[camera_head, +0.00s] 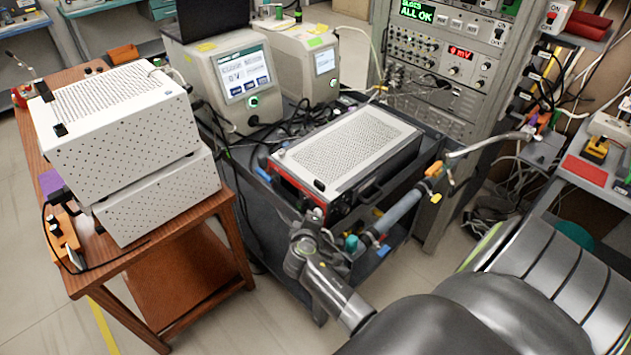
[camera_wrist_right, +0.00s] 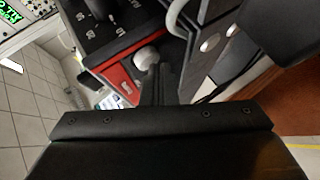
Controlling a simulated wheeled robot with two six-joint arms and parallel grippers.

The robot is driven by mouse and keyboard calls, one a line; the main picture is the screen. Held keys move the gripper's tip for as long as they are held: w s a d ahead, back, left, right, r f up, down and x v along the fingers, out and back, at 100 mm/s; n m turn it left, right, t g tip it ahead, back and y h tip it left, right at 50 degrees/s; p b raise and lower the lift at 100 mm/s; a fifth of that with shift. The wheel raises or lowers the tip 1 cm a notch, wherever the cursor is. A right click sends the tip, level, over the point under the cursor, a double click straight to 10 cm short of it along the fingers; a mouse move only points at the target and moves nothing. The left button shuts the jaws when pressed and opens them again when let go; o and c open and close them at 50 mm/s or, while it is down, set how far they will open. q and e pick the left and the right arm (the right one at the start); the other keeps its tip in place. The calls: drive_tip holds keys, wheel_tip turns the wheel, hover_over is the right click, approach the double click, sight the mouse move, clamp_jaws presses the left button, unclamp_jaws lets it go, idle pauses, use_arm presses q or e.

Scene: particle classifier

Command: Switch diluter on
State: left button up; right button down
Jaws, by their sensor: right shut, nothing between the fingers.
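No diluter label is readable, so I cannot tell for certain which unit it is. A box with a perforated light top (camera_head: 345,150) and a red-edged dark front (camera_head: 293,186) lies on the dark cart. In the right wrist view a red panel edge (camera_wrist_right: 118,80) and a black panel (camera_wrist_right: 105,25) with small controls show close ahead. My right gripper (camera_wrist_right: 157,80) is shut and empty, its dark fingers by the red edge and a pale round part (camera_wrist_right: 146,58). I cannot tell whether they touch. Switch positions are too small to read. My left gripper is not in view.
Two screen instruments (camera_head: 232,78) (camera_head: 306,60) stand behind the box, each with a green-lit button. Stacked perforated white boxes (camera_head: 120,120) stand on a wooden table (camera_head: 200,225). A rack (camera_head: 450,60) stands behind.

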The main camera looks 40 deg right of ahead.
drive_tip(key=shift+d, duration=0.55)
drive_tip(key=shift+a, duration=0.1)
idle(0.5)
drive_tip(key=shift+s+a, duration=0.1)
drive_tip(key=shift+a, duration=1.1)
drive_tip(key=a+b, duration=0.1)
drive_tip(key=a, duration=0.4)
drive_tip(key=shift+s, duration=0.15)
idle(0.4)
